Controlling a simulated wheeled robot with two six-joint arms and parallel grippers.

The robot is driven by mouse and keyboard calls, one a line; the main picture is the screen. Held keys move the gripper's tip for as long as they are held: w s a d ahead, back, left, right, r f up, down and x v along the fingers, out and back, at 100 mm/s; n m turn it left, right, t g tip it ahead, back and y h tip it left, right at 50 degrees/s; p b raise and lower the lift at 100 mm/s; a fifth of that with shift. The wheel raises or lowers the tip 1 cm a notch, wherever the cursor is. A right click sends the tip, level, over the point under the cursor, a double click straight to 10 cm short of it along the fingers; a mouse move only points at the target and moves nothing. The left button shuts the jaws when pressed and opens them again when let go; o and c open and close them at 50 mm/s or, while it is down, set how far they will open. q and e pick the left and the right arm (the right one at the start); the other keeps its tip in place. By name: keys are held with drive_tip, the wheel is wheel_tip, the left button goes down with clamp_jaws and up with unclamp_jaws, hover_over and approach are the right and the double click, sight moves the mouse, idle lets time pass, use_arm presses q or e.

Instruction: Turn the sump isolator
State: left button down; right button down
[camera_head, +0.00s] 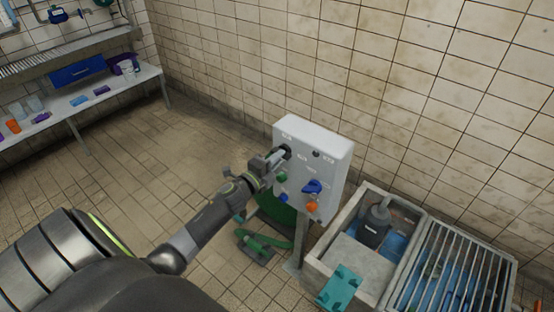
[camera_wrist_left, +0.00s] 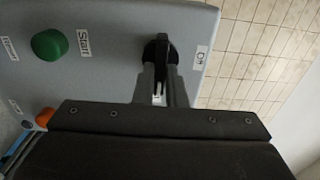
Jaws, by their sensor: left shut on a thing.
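The grey control panel (camera_head: 325,160) stands on a post in front of the tiled wall. A black rotary handle (camera_head: 286,151) sits at its upper left, and it also shows in the left wrist view (camera_wrist_left: 160,48) next to a label reading "Off". I take it to be the sump isolator. My left gripper (camera_head: 278,156) reaches the panel from the left and is shut on this handle. In the left wrist view the fingers (camera_wrist_left: 160,85) lie against the handle and hide part of it. My right gripper is not in view.
The panel also bears a green "Start" button (camera_wrist_left: 50,44), a blue knob (camera_head: 312,187) and an orange button (camera_head: 312,207). A sump with a pump (camera_head: 375,225) and a grating (camera_head: 455,270) lies at lower right. A shelf bench (camera_head: 85,100) stands at upper left, with open floor between.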

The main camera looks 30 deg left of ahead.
use_arm(q)
drive_tip(key=shift+f, duration=0.1)
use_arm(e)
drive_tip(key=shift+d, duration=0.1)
use_arm(q)
drive_tip(key=c, duration=1.5)
unclamp_jaws()
drive_tip(key=shift+s, duration=0.1)
